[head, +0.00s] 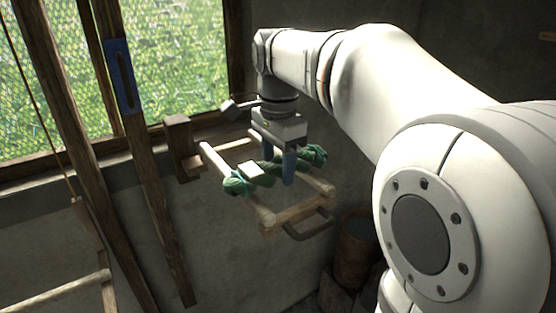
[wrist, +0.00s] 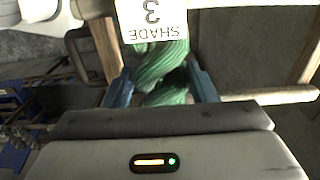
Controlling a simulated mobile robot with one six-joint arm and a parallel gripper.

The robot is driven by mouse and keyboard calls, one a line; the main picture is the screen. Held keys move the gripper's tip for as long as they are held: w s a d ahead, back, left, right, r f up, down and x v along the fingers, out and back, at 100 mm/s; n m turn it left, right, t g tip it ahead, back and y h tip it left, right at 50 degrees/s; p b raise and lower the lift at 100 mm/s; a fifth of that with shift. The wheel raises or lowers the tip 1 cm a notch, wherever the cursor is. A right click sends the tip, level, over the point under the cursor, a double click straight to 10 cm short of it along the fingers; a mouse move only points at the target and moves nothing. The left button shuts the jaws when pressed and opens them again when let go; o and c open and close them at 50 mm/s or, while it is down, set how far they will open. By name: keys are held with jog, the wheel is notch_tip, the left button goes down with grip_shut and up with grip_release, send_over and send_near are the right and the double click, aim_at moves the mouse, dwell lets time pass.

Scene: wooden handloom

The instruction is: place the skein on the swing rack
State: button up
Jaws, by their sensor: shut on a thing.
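The skein (head: 265,178) is a twisted green hank with a pale tag around it. My gripper (head: 279,174) points down and is shut on the skein's middle, with a blue finger on each side. In the wrist view the green skein (wrist: 165,75) sits between the two blue fingers, and its white tag reads "SHADE 3". The swing rack (head: 297,212) is a pale wooden frame of bars fixed to the wall by a wooden bracket. The skein is over the rack's bars in the head view; I cannot tell whether it touches them.
A window is at the upper left. Dark wooden loom posts (head: 150,190) stand left of the rack, one with a blue slotted plate (head: 123,77). A dark bucket (head: 357,250) stands below right. A curved handle (head: 309,228) hangs from the rack's front bar.

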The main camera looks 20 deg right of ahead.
aim_at(278, 160)
jog(key=o, duration=0.6)
jog(key=shift+f, duration=0.15)
jog(key=o, duration=0.4)
jog(key=shift+o, duration=0.2)
notch_tip(278, 160, up, 12)
jog(key=shift+r+b, duration=0.2)
jog(key=shift+b, duration=0.15)
